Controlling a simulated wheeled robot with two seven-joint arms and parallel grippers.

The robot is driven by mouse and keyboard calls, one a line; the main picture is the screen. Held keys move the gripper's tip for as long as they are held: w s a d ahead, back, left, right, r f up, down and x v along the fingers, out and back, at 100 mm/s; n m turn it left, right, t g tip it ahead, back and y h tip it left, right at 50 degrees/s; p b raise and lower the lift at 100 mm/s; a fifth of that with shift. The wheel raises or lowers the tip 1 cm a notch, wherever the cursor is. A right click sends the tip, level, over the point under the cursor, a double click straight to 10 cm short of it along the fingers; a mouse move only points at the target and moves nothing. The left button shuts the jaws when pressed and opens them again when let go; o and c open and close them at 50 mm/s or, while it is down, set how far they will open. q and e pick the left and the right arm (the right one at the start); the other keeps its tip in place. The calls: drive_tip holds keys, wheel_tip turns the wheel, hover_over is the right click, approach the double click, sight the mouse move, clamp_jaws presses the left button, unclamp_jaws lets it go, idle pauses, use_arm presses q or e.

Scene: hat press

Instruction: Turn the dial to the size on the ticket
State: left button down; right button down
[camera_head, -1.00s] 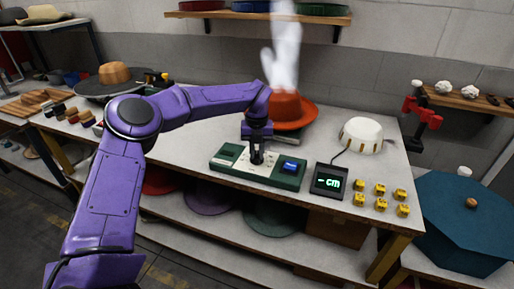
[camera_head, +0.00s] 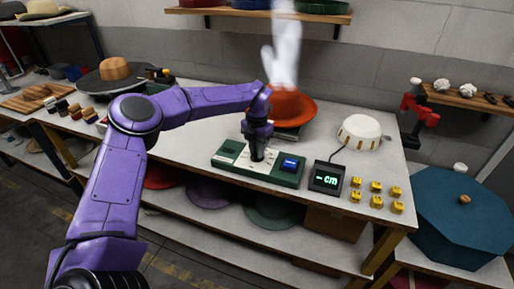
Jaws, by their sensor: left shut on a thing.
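A green control box (camera_head: 228,160) with a pale top panel and a small lit blue screen (camera_head: 290,164) sits on the workbench. My left gripper (camera_head: 257,155) points down onto the middle of its panel. It is shut on the dial, which its fingers mostly hide. A dark display (camera_head: 326,179) to the right of the box shows "- cm" in green. I cannot make out a ticket, and the text on the blue screen is too small to read. My right gripper is not in view.
An orange hat (camera_head: 292,108) stands behind the box with white steam above it. A white ribbed dome (camera_head: 360,132) and several yellow blocks (camera_head: 376,186) are on the right of the bench. A teal octagonal lid (camera_head: 462,215) stands at the far right. Hats lie on the shelf below.

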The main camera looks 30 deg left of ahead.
use_arm(q)
drive_tip(key=shift+w+r, duration=0.1)
drive_tip(key=shift+r, duration=0.05)
drive_tip(key=c, duration=1)
unclamp_jaws()
drive_tip(key=shift+c, duration=0.2)
wheel_tip(320, 180, up, 10)
drive_tip(key=b, duration=0.1)
drive_tip(key=shift+r, duration=0.2)
drive_tip(key=shift+f, duration=0.1)
